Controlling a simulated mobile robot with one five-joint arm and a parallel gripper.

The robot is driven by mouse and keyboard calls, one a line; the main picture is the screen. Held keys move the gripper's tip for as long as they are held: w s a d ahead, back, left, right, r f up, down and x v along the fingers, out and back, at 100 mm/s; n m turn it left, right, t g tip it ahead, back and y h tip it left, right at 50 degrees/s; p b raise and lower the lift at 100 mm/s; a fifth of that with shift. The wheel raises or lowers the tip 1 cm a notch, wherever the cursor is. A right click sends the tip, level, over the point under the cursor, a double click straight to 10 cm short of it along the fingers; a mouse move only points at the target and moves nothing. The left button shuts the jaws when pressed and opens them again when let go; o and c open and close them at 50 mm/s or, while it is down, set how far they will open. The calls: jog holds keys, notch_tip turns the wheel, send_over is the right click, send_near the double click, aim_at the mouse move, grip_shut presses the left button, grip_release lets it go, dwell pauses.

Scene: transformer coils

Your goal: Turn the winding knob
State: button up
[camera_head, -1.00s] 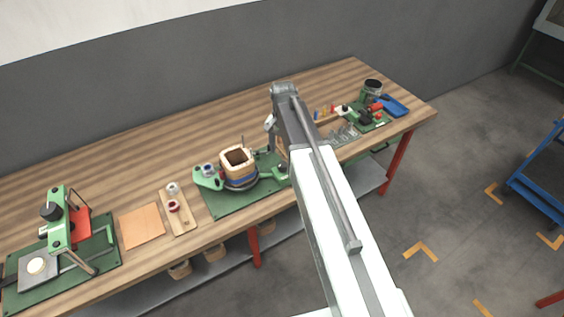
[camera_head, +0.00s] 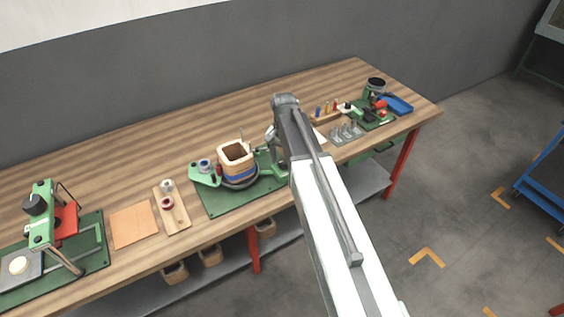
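The winding station stands mid-bench on a green base plate (camera_head: 222,208). It carries a squarish tan coil (camera_head: 236,162) with a hollow core and a dark and blue band low down. A green bracket (camera_head: 203,178) with a small spool is at its left. At its right, green parts (camera_head: 273,168) are partly hidden by my arm. I cannot clearly make out the winding knob; it may be among these covered parts. My gripper (camera_head: 271,134) shows only as a small grey piece below the arm's end, right of the coil; its fingers and any contact are hidden.
Left of the station are a board with two spools (camera_head: 171,210), an orange sheet (camera_head: 133,224) and a green press (camera_head: 42,220). To the right are small metal parts (camera_head: 347,132), a green fixture (camera_head: 372,112) and a blue tray (camera_head: 397,103). Bare wood lies behind the station.

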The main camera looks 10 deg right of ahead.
aim_at(284, 161)
grip_shut()
jog(key=shift+n, duration=1.2)
jog(key=shift+o, duration=0.9)
grip_release()
jog(key=shift+r, duration=0.1)
notch_tip(284, 161, up, 8)
jog(key=p, duration=0.8)
jog(key=shift+f, duration=0.2)
